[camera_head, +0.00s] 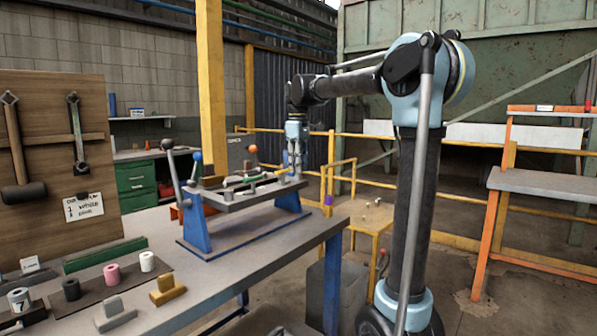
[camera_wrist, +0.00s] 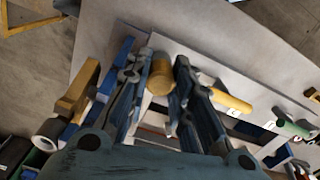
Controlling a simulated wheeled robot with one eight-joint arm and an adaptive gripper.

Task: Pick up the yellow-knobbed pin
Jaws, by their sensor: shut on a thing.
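The yellow-knobbed pin (camera_wrist: 161,80) shows in the wrist view as a round, ochre-yellow knob between my two fingertips. My gripper (camera_wrist: 158,66) is shut on this knob. The pin's shaft below the knob is hidden, so I cannot tell whether it still sits in a hole. In the head view my gripper (camera_head: 295,168) points down over the right end of the blue-legged fixture (camera_head: 290,200) on the bench. The knob is too small to make out there.
In the wrist view a yellow bar (camera_wrist: 230,101) and a green handle (camera_wrist: 290,127) lie right of my fingers. A small yellow table (camera_head: 370,218) stands right of the bench.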

